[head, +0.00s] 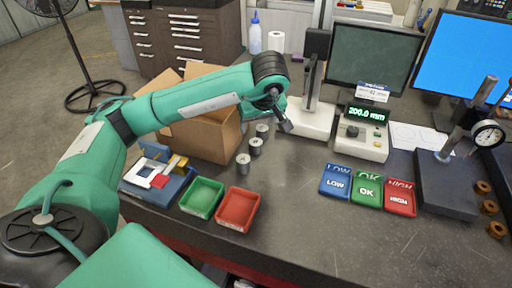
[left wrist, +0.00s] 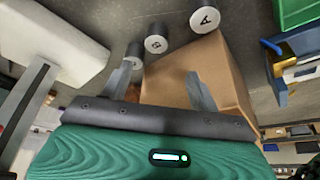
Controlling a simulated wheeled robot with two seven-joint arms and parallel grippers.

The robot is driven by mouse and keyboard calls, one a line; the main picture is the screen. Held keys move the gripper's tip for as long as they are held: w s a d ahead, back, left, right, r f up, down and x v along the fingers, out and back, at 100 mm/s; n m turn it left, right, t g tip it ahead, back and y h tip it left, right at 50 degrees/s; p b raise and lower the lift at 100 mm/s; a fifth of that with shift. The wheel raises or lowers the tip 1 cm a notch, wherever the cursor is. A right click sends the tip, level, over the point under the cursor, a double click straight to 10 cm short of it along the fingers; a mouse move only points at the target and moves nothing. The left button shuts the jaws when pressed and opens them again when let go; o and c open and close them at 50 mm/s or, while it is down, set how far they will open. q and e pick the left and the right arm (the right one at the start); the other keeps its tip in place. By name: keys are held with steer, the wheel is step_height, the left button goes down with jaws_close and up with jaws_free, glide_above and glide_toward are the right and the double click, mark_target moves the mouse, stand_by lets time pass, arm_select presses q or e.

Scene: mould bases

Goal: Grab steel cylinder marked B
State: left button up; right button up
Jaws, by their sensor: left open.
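The steel cylinder marked B (left wrist: 155,45) stands upright on the table, its letter showing on the top face in the left wrist view. In the head view it appears to be the middle one (head: 256,147) of three in a row. The cylinder marked A (left wrist: 205,19) stands on one side of it, and another cylinder (left wrist: 134,54), its mark unreadable, on the other. My left gripper (head: 284,125) is open and empty, just right of the far end of the row. In the left wrist view its spread fingers (left wrist: 160,82) show below cylinder B, apart from it.
An open cardboard box (head: 207,137) stands left of the cylinders. Green (head: 202,197) and red (head: 238,208) trays lie in front. The white height-gauge base (head: 308,118) is close to my gripper's right. LOW (head: 337,182), OK and HIGH bins sit further right. The table's front middle is clear.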

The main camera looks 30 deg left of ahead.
mark_target(256, 142)
arm_select(q)
steer(key=x, duration=0.4)
steer(key=shift+f+p, duration=0.1)
steer(key=shift+p, duration=0.2)
steer(key=p+x, duration=0.1)
steer(key=x, duration=0.1)
steer(key=d+p+x, duration=0.1)
steer(key=x, duration=0.1)
steer(key=shift+w+a+f, duration=0.1)
steer(key=shift+w+f, duration=0.1)
steer(key=shift+f, duration=0.3)
steer(key=shift+a+f, duration=0.1)
steer(key=shift+f, duration=0.2)
steer(key=c, duration=1.2)
steer(key=shift+w+r, duration=0.1)
steer(key=shift+c, duration=0.6)
